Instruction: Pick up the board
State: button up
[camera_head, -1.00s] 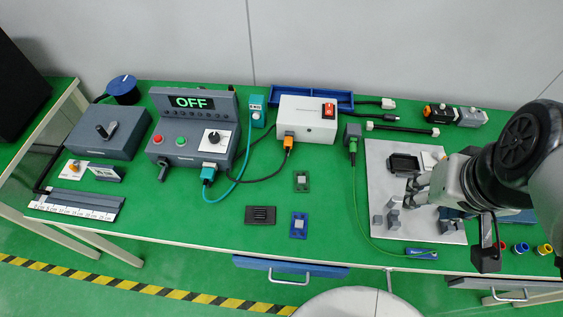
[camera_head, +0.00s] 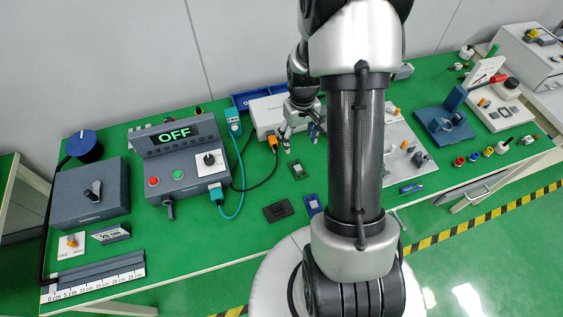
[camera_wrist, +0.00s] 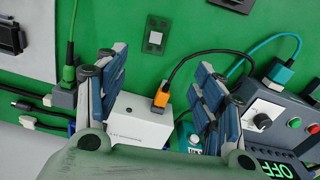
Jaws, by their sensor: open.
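Two small boards with pale square chips lie flat on the green bench. The green board (camera_head: 297,170) is nearer the white box; the blue board (camera_head: 313,205) is closer to the front edge, partly beside my arm. My gripper (camera_head: 300,134) is open and empty, above the bench near the white box. Its two fingers (camera_wrist: 160,66) are spread apart in the wrist view, with the green board ahead of the gap.
The white box (camera_wrist: 138,122) with an orange plug (camera_wrist: 162,96) and black cable lies under my fingers. The control panel reading OFF (camera_head: 175,135) stands left, with a teal cable. A dark slotted plate (camera_head: 278,210) lies beside the blue board.

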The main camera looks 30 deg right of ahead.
jog(key=b, duration=0.3)
send_over(298, 168)
jog(key=f, duration=1)
jog(key=shift+s+a+f, duration=0.1)
jog(key=shift+a+f, duration=0.15)
jog(key=shift+w+d+f+b, duration=0.15)
jog(key=shift+f+b, duration=0.35)
jog(key=shift+f, duration=1.05)
jog(key=shift+w+d+f+b, duration=0.15)
jog(key=shift+f+b, duration=0.3)
jog(key=shift+f, duration=1.1)
jog(key=shift+s+r, duration=0.1)
jog(key=shift+c, duration=0.4)
grip_shut()
jog(key=shift+s, duration=0.1)
